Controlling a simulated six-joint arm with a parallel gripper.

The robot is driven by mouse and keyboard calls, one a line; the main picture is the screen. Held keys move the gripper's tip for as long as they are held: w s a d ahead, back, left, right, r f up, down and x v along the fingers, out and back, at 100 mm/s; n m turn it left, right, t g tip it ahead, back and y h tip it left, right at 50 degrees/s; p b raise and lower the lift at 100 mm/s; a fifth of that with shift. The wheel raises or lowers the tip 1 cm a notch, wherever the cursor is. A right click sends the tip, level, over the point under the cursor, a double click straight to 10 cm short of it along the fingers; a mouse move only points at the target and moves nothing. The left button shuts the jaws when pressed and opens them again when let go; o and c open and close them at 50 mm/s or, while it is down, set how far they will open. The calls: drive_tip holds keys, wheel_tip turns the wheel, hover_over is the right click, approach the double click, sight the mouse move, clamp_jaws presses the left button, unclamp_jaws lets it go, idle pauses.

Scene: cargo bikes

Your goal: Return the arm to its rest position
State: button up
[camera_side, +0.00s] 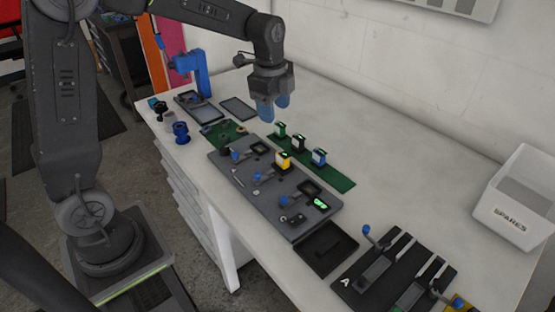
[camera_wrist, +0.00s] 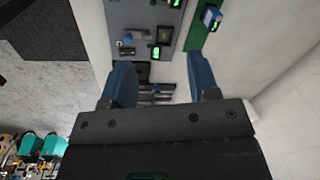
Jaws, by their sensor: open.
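My gripper (camera_side: 274,112) hangs above the far part of the white workbench, with its blue fingertips pointing down. In the wrist view my gripper (camera_wrist: 162,85) shows its two blue fingers spread wide apart, with nothing held between them. In the side view it is above and behind the green strip (camera_side: 335,175), clear of the small modules on it. My arm reaches over the bench from the base at the left.
A grey fixture board (camera_side: 237,183) with blue levers and a yellow module (camera_side: 283,160) lies mid-bench. A black tray (camera_side: 326,248) and a dark rack marked A (camera_side: 350,293) are nearer. A white SPARES bin (camera_side: 516,200) stands right. A blue stand (camera_side: 201,72) is at the back left.

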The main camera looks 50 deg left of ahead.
drive_tip(key=s+d+r+n+t, duration=0.2)
drive_tip(key=s+n, duration=0.5)
drive_tip(key=s, duration=0.3)
drive_tip(key=s+d+r+n+t, duration=0.2)
drive_tip(key=s+n, duration=0.5)
drive_tip(key=s, duration=0.4)
drive_tip(key=shift+s+d+r, duration=0.3)
drive_tip(key=shift+d+r, duration=0.3)
drive_tip(key=shift+d, duration=0.05)
